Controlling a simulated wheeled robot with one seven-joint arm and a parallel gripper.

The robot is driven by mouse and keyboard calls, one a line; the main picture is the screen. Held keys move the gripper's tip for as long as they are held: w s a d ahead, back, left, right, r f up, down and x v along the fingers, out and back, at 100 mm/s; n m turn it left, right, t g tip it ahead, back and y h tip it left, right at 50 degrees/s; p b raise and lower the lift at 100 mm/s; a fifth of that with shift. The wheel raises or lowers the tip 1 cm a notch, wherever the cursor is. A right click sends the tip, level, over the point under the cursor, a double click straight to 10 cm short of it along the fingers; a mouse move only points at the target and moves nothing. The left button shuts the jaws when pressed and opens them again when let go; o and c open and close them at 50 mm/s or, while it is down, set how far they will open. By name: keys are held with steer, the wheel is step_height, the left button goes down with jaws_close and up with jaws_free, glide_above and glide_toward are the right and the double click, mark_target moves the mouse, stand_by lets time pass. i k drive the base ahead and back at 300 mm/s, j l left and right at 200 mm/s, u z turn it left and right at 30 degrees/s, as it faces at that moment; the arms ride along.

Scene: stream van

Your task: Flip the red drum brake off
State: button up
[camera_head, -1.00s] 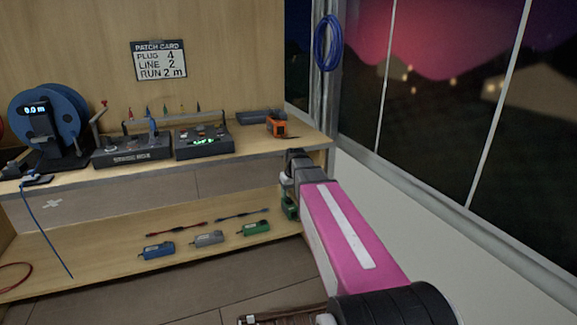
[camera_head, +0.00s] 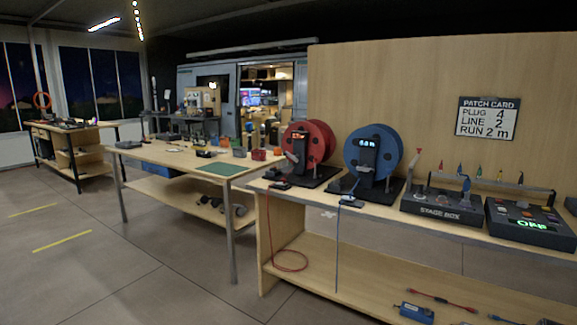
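The red drum (camera_head: 319,142) is a red cable reel on a dark stand at the left end of the wooden bench (camera_head: 281,190). A dark upright unit with a small lit display (camera_head: 299,143) stands at its front. A pale lever-like piece (camera_head: 290,157) shows at the unit's left side; I cannot tell for sure that it is the brake or how it is set. A red cable (camera_head: 270,232) hangs from this drum's base and loops onto the lower shelf. My gripper is not in view.
The blue drum (camera_head: 387,150) stands just right of the red one. Farther right are the stage box (camera_head: 441,207) and a console showing OFF (camera_head: 530,222). A table with a green mat (camera_head: 222,169) stands left, close to the bench. Open floor (camera_head: 95,265) lies at the front left.

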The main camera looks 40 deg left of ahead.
mark_target(315, 160)
steer(key=i+j+u, duration=0.1)
steer(key=j, duration=0.35)
steer(key=i+j, duration=0.1)
steer(key=j, duration=0.35)
steer(key=i+j+u, duration=0.15)
steer(key=j, duration=0.3)
steer(key=i+j+u, duration=0.1)
steer(key=j, duration=0.35)
steer(key=i+j, duration=0.15)
steer(key=j, duration=0.25)
steer(key=i+j+u, duration=0.15)
steer(key=j, duration=0.3)
steer(key=i+j+u, duration=0.1)
steer(key=j, duration=0.3)
steer(key=i+j+u, duration=0.1)
steer(key=j, duration=0.25)
steer(key=k+j, duration=0.2)
steer(key=k, duration=0.15)
